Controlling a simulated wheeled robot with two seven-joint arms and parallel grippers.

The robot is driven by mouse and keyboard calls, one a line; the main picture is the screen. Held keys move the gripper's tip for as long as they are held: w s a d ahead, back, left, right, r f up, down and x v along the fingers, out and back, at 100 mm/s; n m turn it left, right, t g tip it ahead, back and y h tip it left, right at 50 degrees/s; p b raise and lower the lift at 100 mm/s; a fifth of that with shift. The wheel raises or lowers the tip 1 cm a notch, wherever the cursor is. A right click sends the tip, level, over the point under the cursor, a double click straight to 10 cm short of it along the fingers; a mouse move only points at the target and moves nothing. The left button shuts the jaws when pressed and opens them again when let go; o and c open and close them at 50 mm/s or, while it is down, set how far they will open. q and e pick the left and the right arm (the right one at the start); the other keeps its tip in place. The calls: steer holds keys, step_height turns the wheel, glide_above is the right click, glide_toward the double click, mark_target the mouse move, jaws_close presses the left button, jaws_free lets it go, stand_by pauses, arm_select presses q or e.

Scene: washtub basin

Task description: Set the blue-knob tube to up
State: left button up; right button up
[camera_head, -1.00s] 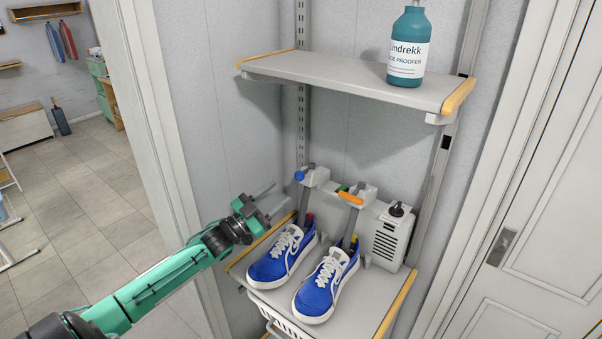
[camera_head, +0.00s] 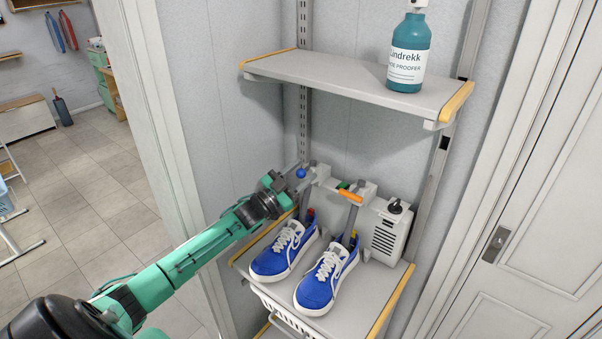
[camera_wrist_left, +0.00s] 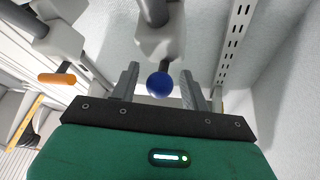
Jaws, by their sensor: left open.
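The blue knob (camera_head: 301,173) sits at the end of a short lever on the left tube of a grey shoe dryer (camera_head: 392,232). It also shows in the left wrist view (camera_wrist_left: 159,84). My left gripper (camera_head: 294,174) is open, with one finger on each side of the blue knob and a visible gap to each. The blue-knob tube (camera_head: 309,200) runs down into the left blue shoe (camera_head: 283,252). An orange knob (camera_head: 351,196) sits on the other tube, above the right blue shoe (camera_head: 326,280); it shows in the wrist view too (camera_wrist_left: 57,79). My right gripper is not in view.
A shelf (camera_head: 350,83) hangs above the dryer and carries a teal bottle (camera_head: 406,60). The lower shelf (camera_head: 352,300) holds the shoes and dryer. A wire basket (camera_head: 285,312) is below. A white door (camera_head: 540,210) stands at right.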

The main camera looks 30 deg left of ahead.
arm_select(q)
steer(key=shift+c, duration=0.3)
jaws_close()
steer(key=w+r+p, duration=0.3)
steer(key=r+p, duration=0.1)
steer(key=r, duration=0.8)
steer(key=shift+w+d+r, duration=0.15)
steer(key=shift+w+r, duration=0.15)
steer(key=shift+r, duration=0.1)
steer(key=shift+o, duration=0.3)
jaws_free()
steer(key=shift+f, duration=0.1)
